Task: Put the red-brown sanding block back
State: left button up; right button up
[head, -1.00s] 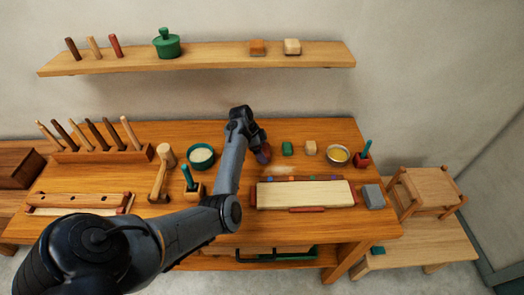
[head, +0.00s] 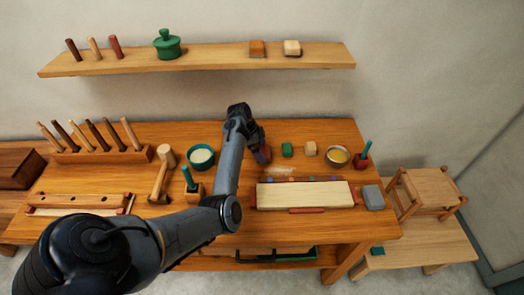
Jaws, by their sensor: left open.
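A red-brown block (head: 264,155), which looks like the sanding block, sits on the bench at the left end of a short row of blocks. My left gripper (head: 258,144) is right at it, just behind and above it in the picture. The gripper is open. Its fingers are small and partly hidden by my wrist, so I cannot tell whether they touch the block. My right gripper is not in view.
A green block (head: 287,150) and a tan block (head: 310,148) stand just right of the gripper. A green bowl (head: 201,157) is to the left. A pale board (head: 305,194) lies in front. A wall shelf (head: 210,60) holds two blocks and a green pot.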

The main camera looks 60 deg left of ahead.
pick_arm(q)
jog(key=v, duration=1)
jog(key=shift+p, duration=0.45)
jog(key=shift+a+r, duration=0.1)
jog(key=shift+r, duration=0.1)
